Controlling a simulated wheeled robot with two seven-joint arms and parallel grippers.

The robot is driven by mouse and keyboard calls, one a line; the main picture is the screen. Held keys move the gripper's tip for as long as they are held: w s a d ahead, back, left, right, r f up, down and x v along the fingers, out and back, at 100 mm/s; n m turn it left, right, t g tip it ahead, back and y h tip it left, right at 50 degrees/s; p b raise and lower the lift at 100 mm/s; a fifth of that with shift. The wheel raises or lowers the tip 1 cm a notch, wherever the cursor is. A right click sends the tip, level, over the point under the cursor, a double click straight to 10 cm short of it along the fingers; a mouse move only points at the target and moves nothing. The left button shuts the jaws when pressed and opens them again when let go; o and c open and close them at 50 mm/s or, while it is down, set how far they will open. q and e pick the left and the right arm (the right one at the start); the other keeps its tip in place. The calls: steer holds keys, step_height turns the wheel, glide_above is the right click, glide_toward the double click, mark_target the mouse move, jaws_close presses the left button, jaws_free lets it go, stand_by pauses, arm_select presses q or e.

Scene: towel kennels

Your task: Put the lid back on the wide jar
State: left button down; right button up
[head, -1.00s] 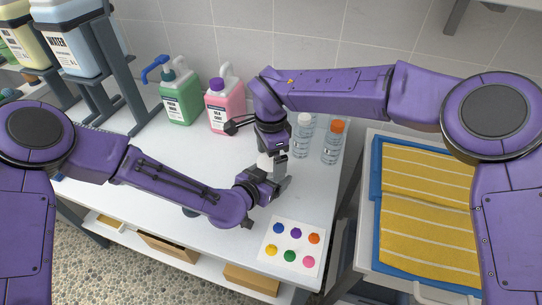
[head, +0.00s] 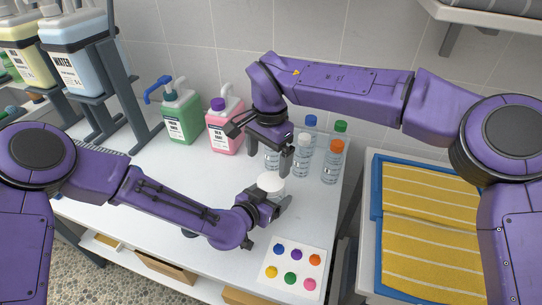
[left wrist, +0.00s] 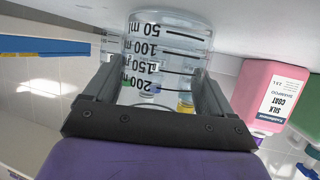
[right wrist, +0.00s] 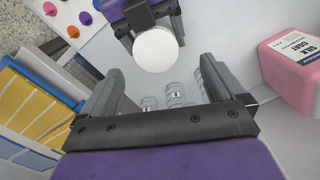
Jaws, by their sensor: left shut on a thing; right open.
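The wide jar (left wrist: 165,55) is clear with black millilitre marks, and my left gripper (left wrist: 150,95) is shut on it, one finger on each side. In the head view my left gripper (head: 270,200) holds it above the white table. The round white lid (head: 271,183) lies over the jar's top, and it shows as a full disc in the right wrist view (right wrist: 157,50). I cannot tell whether it is fully seated. My right gripper (head: 270,153) is open and empty above the lid, apart from it; its fingers (right wrist: 160,68) are spread.
Several capped bottles (head: 302,155) stand close behind the right gripper. A pink jug (head: 225,127) and green jug (head: 182,117) stand at the back. A card with coloured dots (head: 292,267) lies at the front right. Yellow towels (head: 425,220) lie in a blue tray at right.

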mark_target(271, 181)
steer(key=shift+d+r+n, duration=0.1)
steer(key=shift+r+n, duration=0.25)
steer(key=shift+n, duration=0.75)
steer(key=n, duration=0.2)
steer(key=shift+s+d+r+n, duration=0.1)
steer(key=shift+d+n, duration=0.1)
steer(key=shift+n, duration=0.1)
step_height(271, 181, down, 8)
steer(key=shift+f, duration=0.1)
steer(key=c, duration=1.1)
steer(key=m, duration=0.5)
steer(key=shift+m, duration=0.4)
steer(key=m, duration=0.4)
